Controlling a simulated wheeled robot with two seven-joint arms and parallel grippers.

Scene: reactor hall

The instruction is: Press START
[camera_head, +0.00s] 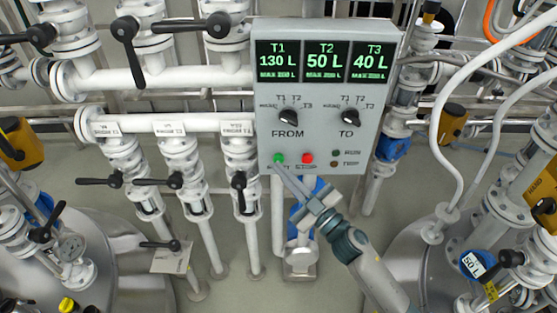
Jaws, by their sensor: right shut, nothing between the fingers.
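The grey control panel (330,90) hangs in the middle of the head view. The green button (279,158) sits at its lower left, and its small label is partly covered by my fingers. My right gripper (280,171) reaches in from the lower right. Its fingers are shut and empty, with the tips just below the green button. I cannot tell whether they touch the panel. A red button (307,158) is just to the right of the green one. My left gripper is not in view.
The FROM knob (289,117) and TO knob (348,117) sit above the buttons, under displays reading 130 L, 50 L and 40 L. White pipes with black-handled valves (184,180) stand left. Steel tanks (450,265) flank both sides. Grey floor shows below the panel.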

